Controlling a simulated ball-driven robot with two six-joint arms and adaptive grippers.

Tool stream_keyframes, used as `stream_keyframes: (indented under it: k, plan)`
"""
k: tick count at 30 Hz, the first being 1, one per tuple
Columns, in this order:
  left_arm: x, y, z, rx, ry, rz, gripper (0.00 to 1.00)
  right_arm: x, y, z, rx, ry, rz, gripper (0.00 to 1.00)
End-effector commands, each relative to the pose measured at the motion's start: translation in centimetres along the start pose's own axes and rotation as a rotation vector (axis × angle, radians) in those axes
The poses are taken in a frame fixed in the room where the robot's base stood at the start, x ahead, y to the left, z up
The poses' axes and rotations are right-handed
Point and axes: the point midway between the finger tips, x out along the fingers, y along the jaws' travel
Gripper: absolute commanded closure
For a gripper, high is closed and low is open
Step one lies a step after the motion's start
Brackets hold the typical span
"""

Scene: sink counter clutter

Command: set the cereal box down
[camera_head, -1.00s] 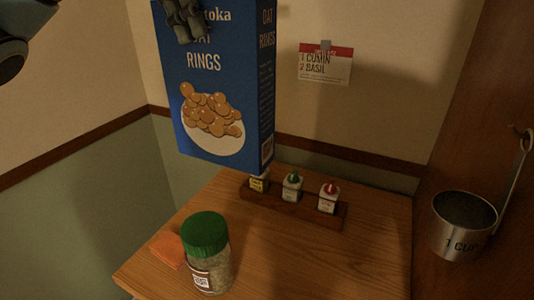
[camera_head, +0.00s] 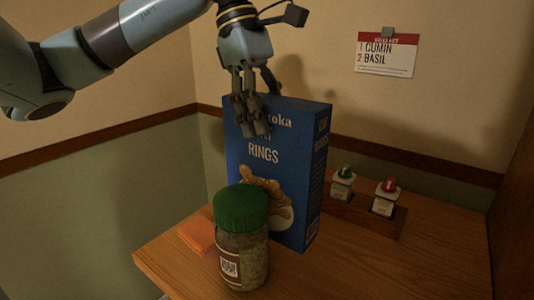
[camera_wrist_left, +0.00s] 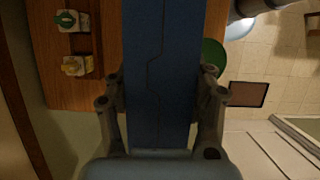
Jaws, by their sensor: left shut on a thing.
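The blue cereal box (camera_head: 290,170) stands upright in the head view, behind the green-lidded jar (camera_head: 242,255). My left gripper (camera_head: 256,112) is shut on its top edge, one finger set over the front face. In the left wrist view, the box (camera_wrist_left: 160,75) runs between the two fingers (camera_wrist_left: 160,95). The box's lower left is hidden by the jar. Its visible lower edge is at or just above the wooden counter (camera_head: 350,265); I cannot tell whether it touches. My right gripper is out of view.
An orange flat item (camera_head: 198,236) lies left of the jar. Counter at front right is clear.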

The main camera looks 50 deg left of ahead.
Motion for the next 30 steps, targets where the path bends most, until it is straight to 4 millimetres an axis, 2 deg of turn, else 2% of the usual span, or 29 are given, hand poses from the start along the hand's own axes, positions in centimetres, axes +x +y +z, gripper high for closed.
stream_keyframes:
  k: [3,8,15,27,28,30]
  plan:
    - [1.5,0.0,-0.5,-0.001,-0.002,0.0,1.0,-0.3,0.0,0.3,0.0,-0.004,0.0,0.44]
    - [2.4,0.0,-0.9,0.0,-0.001,0.0,1.0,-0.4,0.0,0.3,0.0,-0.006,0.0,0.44]
    - [5.4,-0.1,-1.9,0.0,-0.003,-0.001,1.0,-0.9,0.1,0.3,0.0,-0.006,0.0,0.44]
    - [5.9,-0.1,-2.2,0.001,-0.001,0.002,1.0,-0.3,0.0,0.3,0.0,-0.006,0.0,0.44]
    - [5.8,-0.1,-2.2,0.001,-0.001,0.001,0.41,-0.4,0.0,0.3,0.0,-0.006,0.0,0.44]
    - [5.8,-0.1,-2.1,0.0,-0.001,0.001,0.32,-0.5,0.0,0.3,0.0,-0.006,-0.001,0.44]
